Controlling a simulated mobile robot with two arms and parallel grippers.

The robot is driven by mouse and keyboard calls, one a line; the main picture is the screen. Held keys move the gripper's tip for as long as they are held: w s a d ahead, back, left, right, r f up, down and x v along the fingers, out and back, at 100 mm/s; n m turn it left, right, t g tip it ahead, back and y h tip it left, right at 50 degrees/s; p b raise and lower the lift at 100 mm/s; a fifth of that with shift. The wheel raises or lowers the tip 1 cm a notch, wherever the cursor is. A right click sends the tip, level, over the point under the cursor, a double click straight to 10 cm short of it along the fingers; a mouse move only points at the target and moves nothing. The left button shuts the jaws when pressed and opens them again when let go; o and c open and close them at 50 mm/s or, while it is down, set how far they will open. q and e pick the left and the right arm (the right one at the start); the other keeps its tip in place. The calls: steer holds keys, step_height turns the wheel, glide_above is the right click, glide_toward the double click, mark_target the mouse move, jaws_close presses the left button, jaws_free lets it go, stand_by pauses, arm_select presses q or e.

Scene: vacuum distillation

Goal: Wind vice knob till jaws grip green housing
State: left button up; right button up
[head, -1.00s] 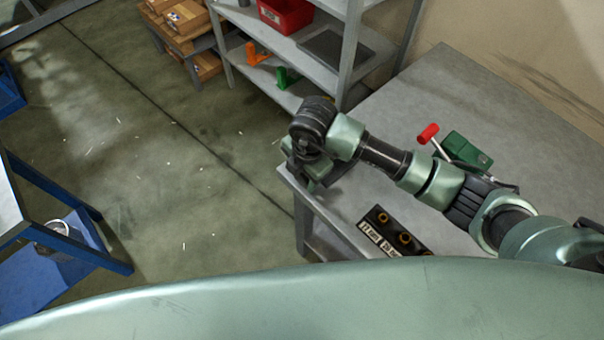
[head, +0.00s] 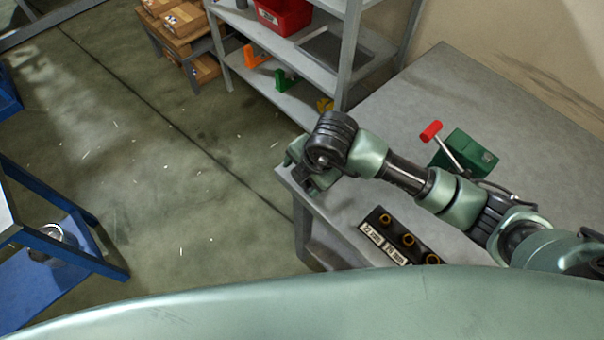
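My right arm comes in from the right over the grey table. Its gripper (head: 304,168) is at the table's near left corner, pointing down and away from me. The wrist covers most of it, so I cannot see whether the fingers are open or shut. Something dark sits below it at the corner. I cannot make out a vice, its knob, its jaws or a clamped green housing there. A green bracket-like part (head: 286,80) lies on the shelf. My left gripper is not in view.
On the grey table (head: 480,90) are a green box (head: 468,150) with a red-handled lever (head: 431,130) and a black block (head: 405,239) with brass rings. Behind stands a shelf with a red bin (head: 284,15) and an orange part (head: 255,56). A blue cart (head: 60,255) is at left.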

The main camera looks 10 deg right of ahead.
mark_target(309, 186)
steer(key=shift+b+v, duration=0.7)
steer(key=shift+v, duration=3.2)
